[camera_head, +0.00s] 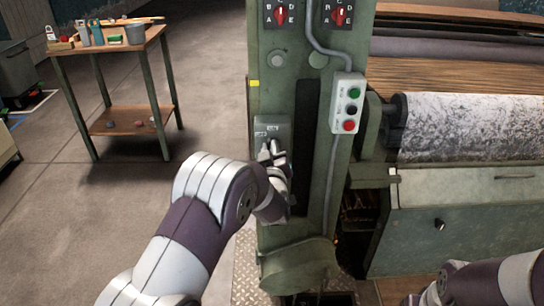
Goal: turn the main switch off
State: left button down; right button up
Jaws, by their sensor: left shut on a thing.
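The main switch (272,128) is a grey-green box with small white labels, mounted low on the front of the green machine column. My left gripper (270,155) is at the lower part of this box, shut on the switch's handle. The gripper and wrist hide most of the handle, so its exact position cannot be read.
Two red rotary selectors (340,16) are above. A patterned roller (470,126) and green cabinet (470,225) are at right. A wooden table (120,47) with small items stands at left on open floor.

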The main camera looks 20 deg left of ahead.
pick_arm(q)
jog(key=shift+s+a+f+n+b, duration=0.15)
jog(key=shift+f+n+b, duration=0.15)
jog(key=shift+n+b, duration=2.2)
jog(key=shift+a+f+n+b, duration=0.2)
jog(key=shift+f+n+b, duration=0.15)
jog(key=shift+n+b, duration=2.1)
jog(key=shift+s+a+f+n+b, duration=0.15)
jog(key=shift+f+n+b, duration=0.15)
jog(key=shift+n+b, duration=2.15)
jog(key=shift+w+m+b, duration=0.1)
jog(key=shift+m+b, duration=0.3)
jog(key=shift+b, duration=0.05)
jog(key=c, duration=1.1)
grip_release()
jog(key=shift+c, duration=0.2)
